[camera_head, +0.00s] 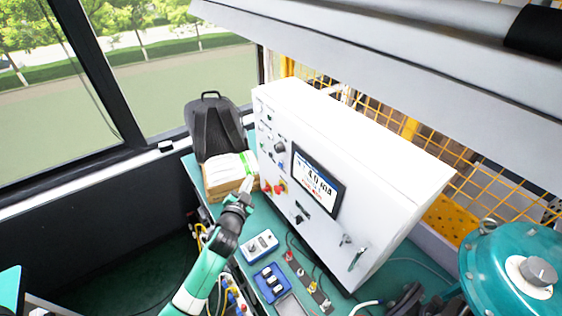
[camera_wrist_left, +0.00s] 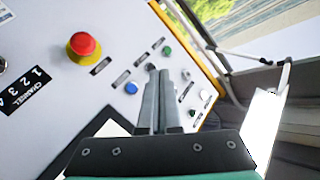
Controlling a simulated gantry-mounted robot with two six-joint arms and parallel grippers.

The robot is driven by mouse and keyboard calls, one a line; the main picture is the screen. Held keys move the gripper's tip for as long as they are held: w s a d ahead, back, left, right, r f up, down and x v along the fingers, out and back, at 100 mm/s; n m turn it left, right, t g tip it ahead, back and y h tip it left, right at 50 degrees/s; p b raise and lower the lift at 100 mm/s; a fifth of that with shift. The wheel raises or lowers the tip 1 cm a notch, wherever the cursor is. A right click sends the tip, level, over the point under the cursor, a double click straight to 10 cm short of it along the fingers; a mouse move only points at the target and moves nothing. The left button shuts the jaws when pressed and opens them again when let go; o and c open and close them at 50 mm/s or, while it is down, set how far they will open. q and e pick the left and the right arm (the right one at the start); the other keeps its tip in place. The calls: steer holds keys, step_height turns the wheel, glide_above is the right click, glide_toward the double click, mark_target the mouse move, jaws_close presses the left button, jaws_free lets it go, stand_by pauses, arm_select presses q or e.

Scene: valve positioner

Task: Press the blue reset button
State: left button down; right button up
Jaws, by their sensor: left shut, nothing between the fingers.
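The blue button (camera_wrist_left: 131,88) is a small round button on the white panel in the left wrist view. It lies just left of my left gripper's fingers. My left gripper (camera_wrist_left: 152,69) is shut and empty, its tips pointing toward the panel; I cannot tell whether they touch it. In the head view my left gripper (camera_head: 247,184) is in front of the left side of the white control cabinet (camera_head: 370,150). I cannot make out the blue button in that view. My right gripper is not in view.
A red mushroom button with a yellow base (camera_wrist_left: 83,47), a green button (camera_wrist_left: 167,50) and a white button (camera_wrist_left: 186,74) are nearby on the panel. A cardboard box (camera_head: 222,186) and a dark backpack (camera_head: 214,128) stand at the cabinet's left. A blue-and-white device (camera_head: 260,246) lies on the bench.

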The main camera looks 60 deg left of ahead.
mark_target(281, 165)
arm_select(q)
steer(key=shift+d, duration=0.1)
steer(key=w+b, duration=0.6)
steer(key=w, duration=0.2)
steer(key=shift+w+a, duration=0.2)
steer(key=shift+w, duration=0.2)
stand_by(1.7)
steer(key=shift+w+b, duration=0.4)
